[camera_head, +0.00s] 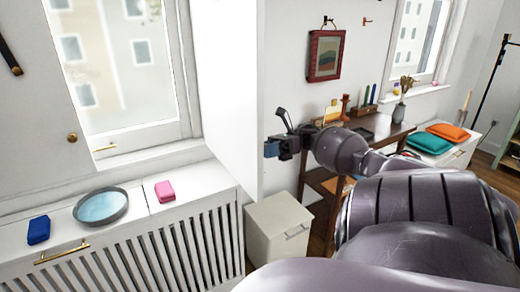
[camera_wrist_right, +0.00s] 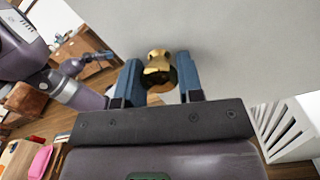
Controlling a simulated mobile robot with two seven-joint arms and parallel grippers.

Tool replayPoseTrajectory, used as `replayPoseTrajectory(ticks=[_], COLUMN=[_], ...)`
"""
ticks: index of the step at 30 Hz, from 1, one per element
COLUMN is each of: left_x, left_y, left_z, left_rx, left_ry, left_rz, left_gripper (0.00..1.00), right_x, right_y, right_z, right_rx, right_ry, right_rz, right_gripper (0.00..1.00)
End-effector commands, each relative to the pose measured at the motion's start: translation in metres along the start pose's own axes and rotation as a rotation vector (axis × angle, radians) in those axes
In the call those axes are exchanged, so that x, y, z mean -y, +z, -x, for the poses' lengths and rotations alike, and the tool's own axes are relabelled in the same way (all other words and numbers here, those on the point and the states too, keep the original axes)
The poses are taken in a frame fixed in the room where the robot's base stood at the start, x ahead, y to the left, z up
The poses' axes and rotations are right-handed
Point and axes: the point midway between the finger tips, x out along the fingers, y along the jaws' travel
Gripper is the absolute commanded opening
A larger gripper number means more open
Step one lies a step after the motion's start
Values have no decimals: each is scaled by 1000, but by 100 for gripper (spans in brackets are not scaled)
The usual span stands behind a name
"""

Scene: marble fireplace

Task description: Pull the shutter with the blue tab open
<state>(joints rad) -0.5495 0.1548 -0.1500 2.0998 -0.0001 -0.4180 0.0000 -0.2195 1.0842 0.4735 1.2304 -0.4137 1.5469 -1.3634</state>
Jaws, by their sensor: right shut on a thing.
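A white shutter panel (camera_head: 230,90) stands swung out from the window, roughly edge-on in the head view. Its brass knob (camera_wrist_right: 157,70) shows in the right wrist view between the blue fingers of my right gripper (camera_wrist_right: 159,82). The right gripper (camera_head: 273,149) is shut on this knob, at the panel's right side in the head view. A blue tab on the panel cannot be made out. Another shutter panel (camera_head: 40,120) with a brass knob (camera_head: 72,137) is at far left. In the right wrist view, another purple arm of mine shows at left with a small, unclear gripper end (camera_wrist_right: 72,67).
A slatted radiator cover (camera_head: 150,258) below the window carries a round dish (camera_head: 100,207), a blue block (camera_head: 39,230) and a pink block (camera_head: 165,190). A white cabinet (camera_head: 275,225) stands below the panel. A wooden desk (camera_head: 390,135) is beyond my right arm.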

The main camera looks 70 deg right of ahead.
Motion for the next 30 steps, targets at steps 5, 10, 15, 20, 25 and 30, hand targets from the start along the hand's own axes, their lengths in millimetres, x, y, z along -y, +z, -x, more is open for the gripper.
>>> replayPoseTrajectory(ticks=[5,10,15,20,25,30], left_x=[0,-1,-2,-2,-2,-2], left_y=[0,2,4,5,6,9], left_z=[0,0,-1,-1,-1,-2], left_rx=[1,4,8,10,11,16], left_ry=[0,-1,-1,-2,-1,0], left_rz=[1,5,11,12,11,7], left_gripper=[43,43,43,43,43,43], right_x=[0,0,0,0,0,1], right_y=[0,0,0,0,0,0], right_z=[0,0,0,0,4,24], right_rx=[-1,-1,0,0,0,-1], right_ry=[1,0,0,0,-1,-4], right_rz=[-1,0,0,0,0,-1], right_gripper=[0,37,60,60,60,60])
